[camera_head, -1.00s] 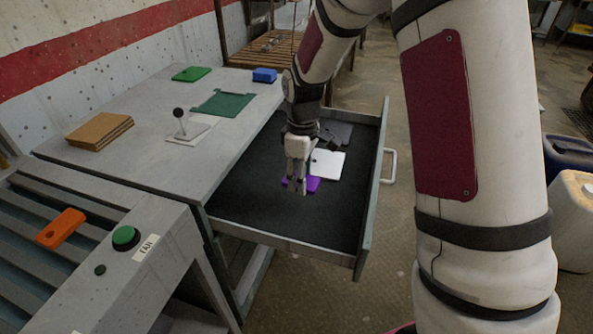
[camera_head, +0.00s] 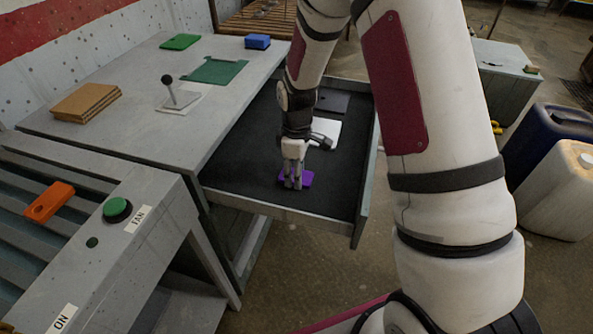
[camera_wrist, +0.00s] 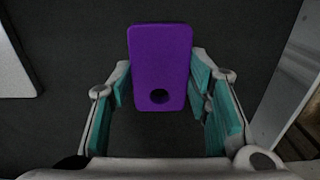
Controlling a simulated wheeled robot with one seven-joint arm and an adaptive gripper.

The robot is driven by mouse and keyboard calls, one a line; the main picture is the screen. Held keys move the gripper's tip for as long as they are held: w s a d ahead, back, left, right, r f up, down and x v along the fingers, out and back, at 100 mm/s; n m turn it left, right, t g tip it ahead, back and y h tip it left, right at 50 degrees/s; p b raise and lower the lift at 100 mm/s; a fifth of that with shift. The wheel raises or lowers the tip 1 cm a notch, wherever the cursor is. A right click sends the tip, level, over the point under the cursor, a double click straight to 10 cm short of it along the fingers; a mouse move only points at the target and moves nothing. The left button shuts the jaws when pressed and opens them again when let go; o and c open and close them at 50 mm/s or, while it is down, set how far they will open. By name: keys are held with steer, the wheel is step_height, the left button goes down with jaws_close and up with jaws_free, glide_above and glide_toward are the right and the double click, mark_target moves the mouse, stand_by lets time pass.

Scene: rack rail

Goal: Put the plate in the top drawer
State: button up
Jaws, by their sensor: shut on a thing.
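The purple plate (camera_head: 306,178), a small flat slab with one round hole, is between the fingers of my gripper (camera_head: 293,184). In the wrist view the plate (camera_wrist: 160,60) lies between the teal finger pads, its hole end towards me, and my gripper (camera_wrist: 163,105) is shut on it. The top drawer (camera_head: 280,209) is pulled open, and my gripper reaches down inside it near the front wall in the picture. The plate is over or on the dark drawer floor; I cannot tell whether it touches it. My fingers hide part of the plate in the head view.
A white plate (camera_head: 326,131) and a dark grey plate (camera_head: 333,102) lie farther back in the drawer. The worktop left of it holds brown boards (camera_head: 87,103), a lever (camera_head: 176,94), a green sheet (camera_head: 214,70) and a blue block (camera_head: 257,42). An orange piece (camera_head: 48,202) lies on rollers.

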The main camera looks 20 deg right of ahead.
steer(key=o, duration=1.3)
steer(key=shift+f, duration=0.1)
